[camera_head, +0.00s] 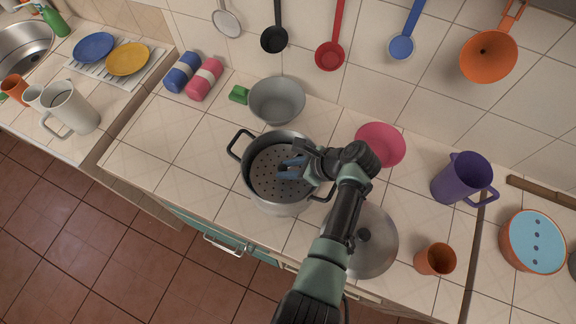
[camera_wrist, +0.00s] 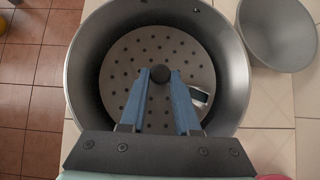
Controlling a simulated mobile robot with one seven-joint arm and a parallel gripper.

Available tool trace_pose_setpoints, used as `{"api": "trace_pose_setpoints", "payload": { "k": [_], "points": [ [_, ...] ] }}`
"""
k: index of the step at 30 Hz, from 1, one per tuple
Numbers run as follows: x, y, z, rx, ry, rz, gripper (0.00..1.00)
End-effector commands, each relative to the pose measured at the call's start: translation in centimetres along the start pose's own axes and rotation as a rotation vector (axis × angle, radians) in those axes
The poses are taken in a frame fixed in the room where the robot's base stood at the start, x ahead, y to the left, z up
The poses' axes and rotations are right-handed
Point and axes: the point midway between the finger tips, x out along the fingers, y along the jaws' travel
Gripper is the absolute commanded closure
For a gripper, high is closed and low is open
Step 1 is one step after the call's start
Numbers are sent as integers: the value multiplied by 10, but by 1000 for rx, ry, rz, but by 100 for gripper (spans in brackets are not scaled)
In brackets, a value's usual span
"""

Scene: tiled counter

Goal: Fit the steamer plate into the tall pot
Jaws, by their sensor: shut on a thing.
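The tall grey pot (camera_head: 285,208) stands on the tiled counter with dark handles at its sides. The steamer plate (camera_head: 266,180) is a pale grey disc full of holes, inside the pot's mouth and below the rim. My gripper (camera_head: 291,169) reaches into the pot from the right, its blue fingers shut on the plate's dark central knob. The wrist view shows the fingers (camera_wrist: 160,80) on either side of the knob, the plate (camera_wrist: 125,72) and the pot's inner wall (camera_wrist: 88,75) around it. Whether the plate rests on anything below is hidden.
A grey bowl (camera_head: 277,101) stands close behind the pot. A lid (camera_head: 378,252) lies to the right, partly under my arm. A pink bowl (camera_head: 381,144), purple pot (camera_head: 462,178) and orange cup (camera_head: 436,259) stand further right. The counter left of the pot is clear.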

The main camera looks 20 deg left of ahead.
Motion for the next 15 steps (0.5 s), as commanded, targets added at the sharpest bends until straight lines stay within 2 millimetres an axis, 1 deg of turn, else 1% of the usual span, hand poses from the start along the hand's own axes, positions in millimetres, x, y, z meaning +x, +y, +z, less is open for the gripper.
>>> {"api": "trace_pose_setpoints", "payload": {
  "k": [15],
  "points": [
    [8,0,-7,0,-1,0,100]
  ]
}}
